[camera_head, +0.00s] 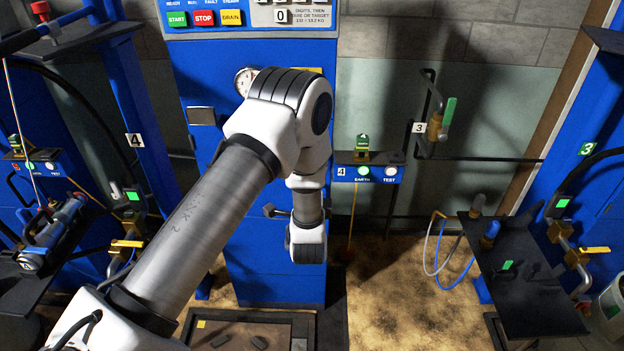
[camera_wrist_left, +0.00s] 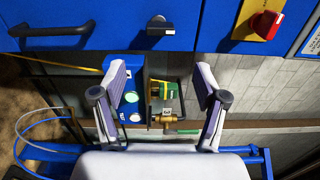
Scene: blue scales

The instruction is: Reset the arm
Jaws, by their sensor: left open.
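My left arm (camera_head: 205,235) comes in from the lower left, rises to a white elbow and bends down in front of the blue cabinet (camera_head: 265,270). My left gripper (camera_wrist_left: 160,85) shows in the left wrist view, with its two pale-padded fingers spread wide and nothing between them. Beyond the fingers are a blue box with lit buttons (camera_wrist_left: 125,105) and a green and brass fitting (camera_wrist_left: 165,90), which look apart from them. The gripper cannot be made out in the head view. My right gripper is in neither view.
A blue panel with START, STOP and DRAIN buttons (camera_head: 203,18) stands behind the arm. The EARTH/TEST box (camera_head: 368,172) is right of the wrist. A black shelf (camera_head: 530,305) with hoses is at right, and another rack (camera_head: 45,245) at left. Stained floor (camera_head: 400,290) lies between.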

